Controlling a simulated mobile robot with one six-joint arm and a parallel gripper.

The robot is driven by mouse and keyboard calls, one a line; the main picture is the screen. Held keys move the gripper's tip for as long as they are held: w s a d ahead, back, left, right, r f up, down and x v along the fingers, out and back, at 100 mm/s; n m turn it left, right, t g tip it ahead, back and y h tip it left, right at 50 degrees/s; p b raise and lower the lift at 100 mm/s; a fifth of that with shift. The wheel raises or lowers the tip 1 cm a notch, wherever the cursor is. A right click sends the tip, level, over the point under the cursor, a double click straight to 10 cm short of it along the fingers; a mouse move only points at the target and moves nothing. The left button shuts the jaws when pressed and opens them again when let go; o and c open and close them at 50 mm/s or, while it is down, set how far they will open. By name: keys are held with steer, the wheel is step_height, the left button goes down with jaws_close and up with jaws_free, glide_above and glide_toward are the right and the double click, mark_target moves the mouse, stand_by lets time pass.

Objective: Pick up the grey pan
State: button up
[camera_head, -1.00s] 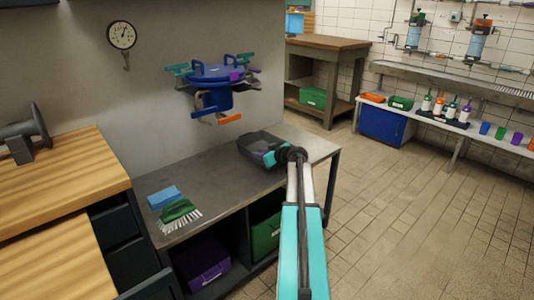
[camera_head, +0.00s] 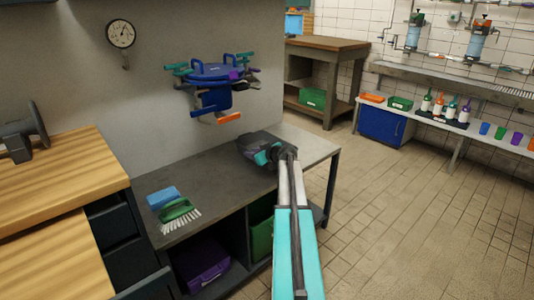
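The grey pan (camera_head: 254,139) is a dark, flat-looking shape at the right part of the grey workbench (camera_head: 215,174), near its back edge. My gripper (camera_head: 266,155), with teal parts, is at the pan's near right side and overlaps it in the picture. My wrist and arm hide part of the pan. I cannot tell whether the fingers are closed on it, or whether the pan rests on the bench or is slightly lifted.
A blue sponge (camera_head: 163,197) and a green brush (camera_head: 178,210) lie at the bench's left end. A blue rack with coloured handles (camera_head: 215,75) is on the wall above. Purple (camera_head: 202,266) and green (camera_head: 262,237) bins are underneath. The floor to the right is clear.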

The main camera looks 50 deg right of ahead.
stand_by(0.5)
jaws_close()
steer(key=shift+r, duration=0.1)
stand_by(1.2)
